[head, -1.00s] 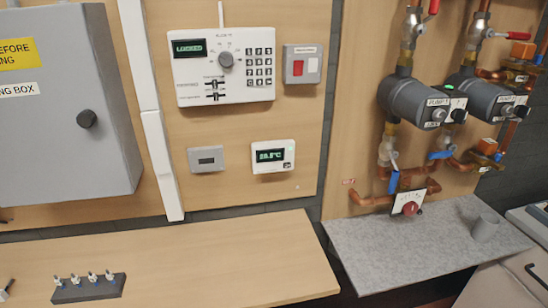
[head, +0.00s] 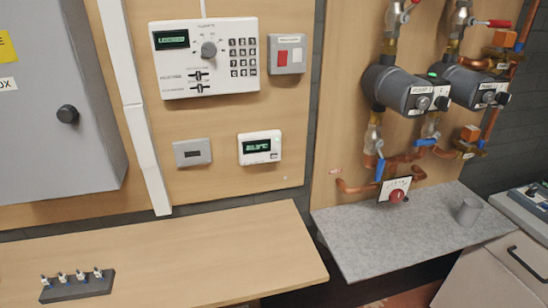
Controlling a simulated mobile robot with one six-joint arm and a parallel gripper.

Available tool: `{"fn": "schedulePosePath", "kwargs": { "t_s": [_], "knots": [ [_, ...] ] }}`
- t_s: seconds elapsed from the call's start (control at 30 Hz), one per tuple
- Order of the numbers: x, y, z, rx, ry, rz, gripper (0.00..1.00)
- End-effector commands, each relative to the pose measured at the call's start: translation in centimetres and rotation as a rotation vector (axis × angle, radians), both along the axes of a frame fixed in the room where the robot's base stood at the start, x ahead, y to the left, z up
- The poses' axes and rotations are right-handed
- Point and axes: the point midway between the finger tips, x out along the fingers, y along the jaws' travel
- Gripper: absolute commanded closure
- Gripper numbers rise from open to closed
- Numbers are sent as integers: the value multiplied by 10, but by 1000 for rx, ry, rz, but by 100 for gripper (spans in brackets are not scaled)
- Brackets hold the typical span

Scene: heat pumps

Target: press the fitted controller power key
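A white controller (head: 212,85) is fixed to the wooden wall panel. It has a lit green display (head: 171,39) that seems to read LOCKED, a round grey dial (head: 209,49), a dark keypad (head: 244,57) and two sliders (head: 199,82). To its right is a grey box (head: 301,54) with a red key (head: 283,57) and a white key (head: 297,55); its label is too small to read. Below is a small white unit (head: 260,160) with a lit display and small keys. I cannot tell which key is the controller power key. My gripper is not in view.
A grey cabinet (head: 50,135) with a black knob is at left. The wooden bench (head: 190,265) is mostly clear, with a toggle block (head: 78,288) at front left.

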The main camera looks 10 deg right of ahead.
Motion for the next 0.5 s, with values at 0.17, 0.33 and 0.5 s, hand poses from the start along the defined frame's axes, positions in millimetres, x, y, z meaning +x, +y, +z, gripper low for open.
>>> {"fn": "schedulePosePath", "kwargs": {
  "t_s": [0.17,0.33,0.5],
  "knots": [
    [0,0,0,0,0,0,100],
    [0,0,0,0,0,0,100],
    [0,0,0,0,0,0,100]
  ]
}}
